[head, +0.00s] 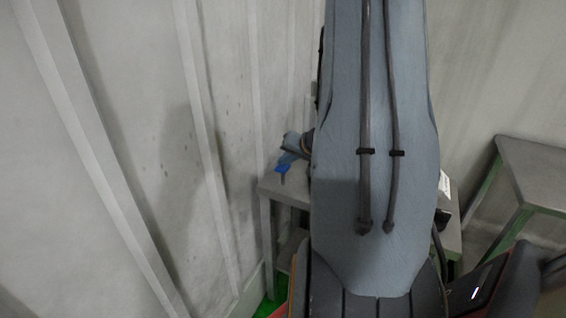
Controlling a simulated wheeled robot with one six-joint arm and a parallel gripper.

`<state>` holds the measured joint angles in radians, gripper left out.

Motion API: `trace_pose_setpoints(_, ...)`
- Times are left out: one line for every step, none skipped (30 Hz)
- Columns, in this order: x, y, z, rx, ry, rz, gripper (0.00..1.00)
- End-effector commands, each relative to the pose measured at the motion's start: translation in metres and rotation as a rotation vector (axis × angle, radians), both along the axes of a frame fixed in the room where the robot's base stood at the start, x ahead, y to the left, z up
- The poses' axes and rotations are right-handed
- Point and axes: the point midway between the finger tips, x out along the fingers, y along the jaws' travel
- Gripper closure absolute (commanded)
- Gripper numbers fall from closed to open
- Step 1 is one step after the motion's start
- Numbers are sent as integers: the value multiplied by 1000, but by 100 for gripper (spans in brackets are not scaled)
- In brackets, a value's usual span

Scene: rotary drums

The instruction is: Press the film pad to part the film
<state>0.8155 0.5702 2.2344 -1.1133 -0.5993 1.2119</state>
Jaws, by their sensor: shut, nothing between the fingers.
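My own grey-blue arm link fills the middle of the head view and hides most of what stands behind it. I cannot make out my gripper; it seems to be behind the arm. A small bright blue piece (285,164) shows at the left back of a grey table (272,187), just left of my arm. A grey-blue rounded part with an orange edge is just above it, perhaps part of my arm. I cannot tell whether the blue piece is the film pad. No film can be made out.
A pale ribbed wall (150,130) runs along the left, close to the table. A second grey table (545,175) with green-edged legs stands at the right. A white label (445,184) and a dark part show right of my arm. Green floor shows low down.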

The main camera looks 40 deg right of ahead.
Motion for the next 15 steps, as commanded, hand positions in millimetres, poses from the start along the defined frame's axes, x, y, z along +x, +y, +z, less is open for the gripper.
trace_pose_setpoints(-1, 0, 3, 1, 1, 1, 100)
trace_pose_setpoints(-1, 0, 5, 1, 1, 1, 100)
trace_pose_setpoints(-1, 0, 6, 1, 1, 1, 100)
trace_pose_setpoints(-1, 0, 7, 1, 1, 1, 100)
trace_pose_setpoints(-1, 0, 8, 1, 1, 1, 100)
trace_pose_setpoints(-1, 1, 9, 1, 1, 1, 100)
trace_pose_setpoints(-1, 1, 10, 1, 1, 1, 100)
trace_pose_setpoints(-1, 1, 11, 1, 1, 1, 100)
trace_pose_setpoints(-1, 1, 13, 1, 1, 1, 100)
trace_pose_setpoints(-1, 1, 14, 1, 1, 1, 100)
trace_pose_setpoints(-1, 1, 15, 1, 1, 1, 100)
trace_pose_setpoints(-1, 1, 16, 1, 1, 1, 100)
trace_pose_setpoints(-1, 1, 17, 2, 1, 0, 100)
trace_pose_setpoints(-1, 0, 18, 1, 1, 0, 100)
trace_pose_setpoints(-1, 0, 20, 1, 1, 1, 100)
